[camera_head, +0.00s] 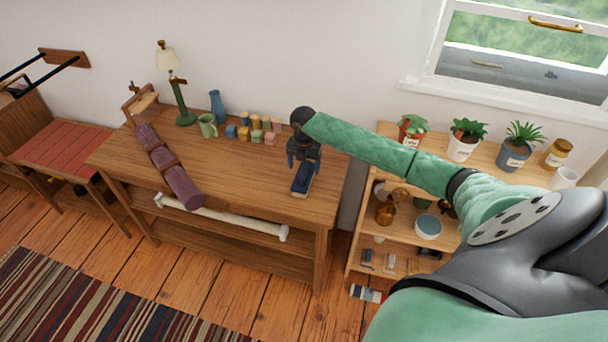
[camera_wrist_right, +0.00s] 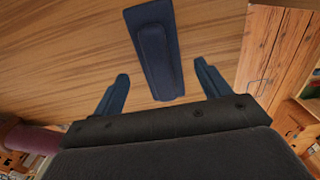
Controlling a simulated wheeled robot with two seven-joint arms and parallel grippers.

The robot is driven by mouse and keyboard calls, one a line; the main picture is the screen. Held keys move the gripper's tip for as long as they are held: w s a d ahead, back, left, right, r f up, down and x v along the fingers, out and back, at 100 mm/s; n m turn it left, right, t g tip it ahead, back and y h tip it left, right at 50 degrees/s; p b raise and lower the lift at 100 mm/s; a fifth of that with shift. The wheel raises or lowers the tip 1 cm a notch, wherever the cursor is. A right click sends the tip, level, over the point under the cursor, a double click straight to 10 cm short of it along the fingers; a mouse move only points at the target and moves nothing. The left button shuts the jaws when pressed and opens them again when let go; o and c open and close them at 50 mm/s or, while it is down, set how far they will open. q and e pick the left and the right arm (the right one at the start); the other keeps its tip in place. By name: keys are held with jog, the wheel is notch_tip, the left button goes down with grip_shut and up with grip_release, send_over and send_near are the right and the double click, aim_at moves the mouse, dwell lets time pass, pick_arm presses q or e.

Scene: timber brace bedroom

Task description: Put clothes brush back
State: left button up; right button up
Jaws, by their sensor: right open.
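A dark blue, long, narrow object (camera_head: 302,180), which looks like the clothes brush, lies on the wooden table near its front right edge. In the right wrist view the brush (camera_wrist_right: 158,50) shows a flat body with a raised, rounded block along its top. My right gripper (camera_head: 304,160) is above the table at the brush's far end, pointing down. Its two blue fingers (camera_wrist_right: 162,88) are apart, with nothing held between them. The brush's near part in the wrist view reaches toward the gap between the fingertips. I cannot tell whether they touch it. My left gripper is not in view.
The wooden table (camera_head: 245,180) also bears a purple roll (camera_head: 168,167), a green lamp (camera_head: 182,100), a blue vase (camera_head: 218,106), a green jug (camera_head: 208,126) and several small coloured blocks (camera_head: 256,128). A shelf with potted plants (camera_head: 466,140) stands at right, partly behind my right arm.

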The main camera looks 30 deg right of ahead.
aim_at(304, 169)
notch_tip(304, 169, up, 6)
jog(key=shift+f+b, duration=0.1)
jog(key=shift+b, duration=0.7)
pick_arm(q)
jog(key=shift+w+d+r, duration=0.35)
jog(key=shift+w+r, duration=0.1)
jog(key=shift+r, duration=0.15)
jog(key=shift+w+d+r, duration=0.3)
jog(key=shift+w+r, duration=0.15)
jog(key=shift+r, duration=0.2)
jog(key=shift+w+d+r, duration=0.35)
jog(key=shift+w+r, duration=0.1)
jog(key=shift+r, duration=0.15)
pick_arm(e)
jog(key=shift+r, duration=0.95)
